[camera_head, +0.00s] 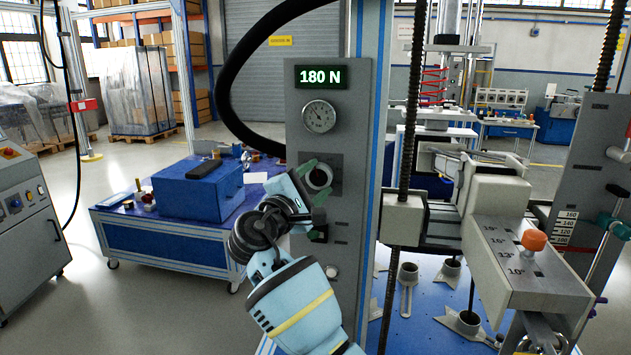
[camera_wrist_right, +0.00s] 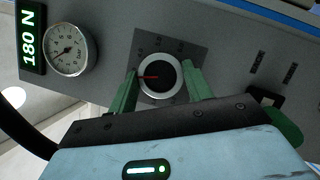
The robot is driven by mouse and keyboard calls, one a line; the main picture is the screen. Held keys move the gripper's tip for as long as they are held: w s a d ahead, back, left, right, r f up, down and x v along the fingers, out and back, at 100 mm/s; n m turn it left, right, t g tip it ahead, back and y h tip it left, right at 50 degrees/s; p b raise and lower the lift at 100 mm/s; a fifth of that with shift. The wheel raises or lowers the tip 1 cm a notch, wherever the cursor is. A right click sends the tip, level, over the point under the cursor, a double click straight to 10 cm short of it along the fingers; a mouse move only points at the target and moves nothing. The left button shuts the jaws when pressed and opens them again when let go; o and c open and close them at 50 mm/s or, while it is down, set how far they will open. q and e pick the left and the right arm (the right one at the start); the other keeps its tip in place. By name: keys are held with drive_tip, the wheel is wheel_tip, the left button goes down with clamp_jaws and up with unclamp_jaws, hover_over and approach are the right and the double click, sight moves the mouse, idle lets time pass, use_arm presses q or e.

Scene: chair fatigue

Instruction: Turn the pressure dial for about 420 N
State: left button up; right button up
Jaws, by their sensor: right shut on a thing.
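The pressure dial (camera_head: 319,178) is a round dark knob with a silver rim on the grey panel (camera_head: 342,85). It also shows in the right wrist view (camera_wrist_right: 158,77), with a red pointer mark toward the left. My right gripper (camera_head: 317,179) has its green fingers on either side of the dial and is shut on it. The fingers also show in the right wrist view (camera_wrist_right: 160,86). The green display (camera_head: 320,77) above reads 180 N. A round gauge (camera_head: 319,117) sits between display and dial. My left gripper is not in view.
A test rig with an angled arm and an orange knob (camera_head: 534,240) stands to the right of the panel. A blue cart (camera_head: 160,238) carrying a blue box (camera_head: 199,189) stands to the left. A black hose (camera_head: 232,75) curves beside the panel.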

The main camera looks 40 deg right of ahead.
drive_tip(key=m+g+y+p, duration=0.1)
drive_tip(key=m, duration=0.3)
drive_tip(key=shift+m+y, duration=0.3)
drive_tip(key=shift+m, duration=0.3)
drive_tip(key=o, duration=1)
drive_tip(key=shift+r, duration=0.1)
drive_tip(key=shift+a, duration=0.15)
drive_tip(key=v, duration=0.7)
drive_tip(key=shift+a, duration=0.3)
